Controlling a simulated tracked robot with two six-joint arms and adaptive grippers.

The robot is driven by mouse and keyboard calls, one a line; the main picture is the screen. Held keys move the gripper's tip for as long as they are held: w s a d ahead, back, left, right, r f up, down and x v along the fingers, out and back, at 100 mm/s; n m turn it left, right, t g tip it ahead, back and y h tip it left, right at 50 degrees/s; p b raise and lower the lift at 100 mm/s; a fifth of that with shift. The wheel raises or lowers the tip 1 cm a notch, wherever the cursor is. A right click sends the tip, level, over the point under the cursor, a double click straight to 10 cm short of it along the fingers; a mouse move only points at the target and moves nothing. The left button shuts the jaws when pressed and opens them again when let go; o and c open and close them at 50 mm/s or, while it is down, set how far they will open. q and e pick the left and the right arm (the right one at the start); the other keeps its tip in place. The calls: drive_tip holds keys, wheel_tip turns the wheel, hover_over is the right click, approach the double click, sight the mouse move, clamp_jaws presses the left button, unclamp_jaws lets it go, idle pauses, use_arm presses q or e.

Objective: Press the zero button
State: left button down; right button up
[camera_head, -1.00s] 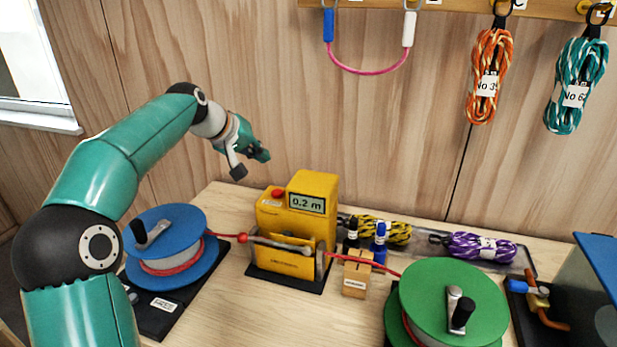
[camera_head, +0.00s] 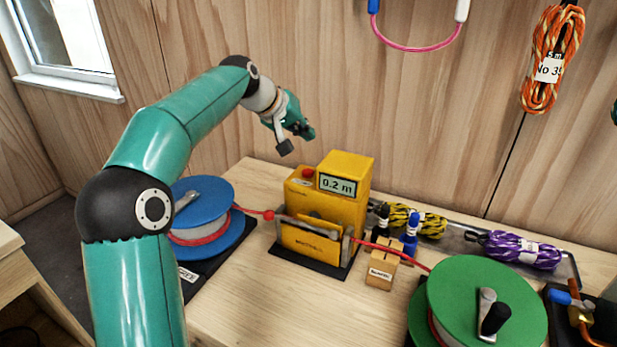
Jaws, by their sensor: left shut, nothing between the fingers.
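A yellow measuring machine (camera_head: 352,202) stands on a black base on the wooden bench. Its display (camera_head: 338,184) reads 0.2 m. A red button (camera_head: 308,172) sits on the lower left part of its top. My left gripper (camera_head: 298,139) is shut and empty, in the air above and slightly left of the red button, apart from it. A red rope (camera_head: 258,213) runs from the blue reel (camera_head: 212,205) through the machine to the green reel (camera_head: 470,300). My right gripper is not in view.
A small wooden block (camera_head: 381,272) with dark and blue pens stands right of the machine. Behind it a tray holds a yellow-black rope bundle (camera_head: 418,220) and a purple one (camera_head: 515,248). An orange rope bundle (camera_head: 549,60) hangs on the wall. The front bench between the reels is clear.

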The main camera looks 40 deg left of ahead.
use_arm(q)
drive_tip(key=b, duration=0.4)
hover_over(306, 172)
wheel_tip(306, 172, down, 5)
drive_tip(key=shift+f, duration=0.15)
drive_tip(key=shift+f+b, duration=0.75)
drive_tip(key=shift+f, duration=0.1)
drive_tip(key=shift+f, duration=0.1)
drive_tip(key=shift+f, duration=0.25)
drive_tip(key=shift+f+b, duration=0.45)
drive_tip(key=shift+b, duration=0.15)
idle(0.8)
drive_tip(key=shift+r, duration=0.1)
drive_tip(key=shift+r+p, duration=0.75)
drive_tip(key=shift+p, duration=0.15)
drive_tip(key=shift+r, duration=0.1)
